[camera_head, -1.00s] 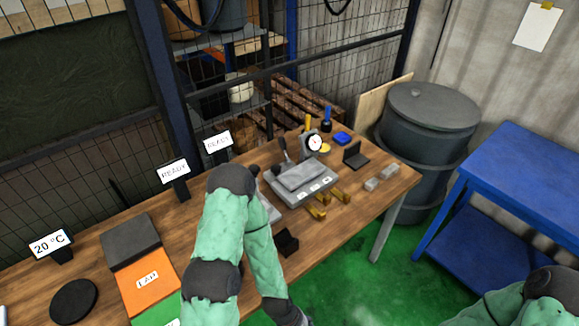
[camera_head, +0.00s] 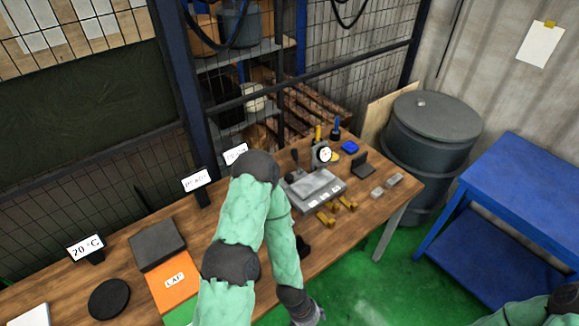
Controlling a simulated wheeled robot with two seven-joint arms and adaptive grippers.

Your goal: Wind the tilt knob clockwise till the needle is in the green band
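A grey sine-plate-like fixture (camera_head: 313,187) with small white labels sits on the wooden bench. Brass knobs stick out from its front side, one at the left (camera_head: 325,217) and one at the right (camera_head: 347,203). I cannot tell which is the tilt knob. A round white dial gauge (camera_head: 323,155) stands at the fixture's back. Its needle and any green band are too small to read. My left arm crosses the bench with its elbow left of the fixture.
The wooden bench (camera_head: 190,222) also holds a 20 °C sign (camera_head: 86,247), label signs, a black disc (camera_head: 109,298), an orange LAP pad (camera_head: 174,282) and grey blocks (camera_head: 394,180). A grey drum (camera_head: 436,117) and blue table (camera_head: 530,165) stand right. Green floor lies between.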

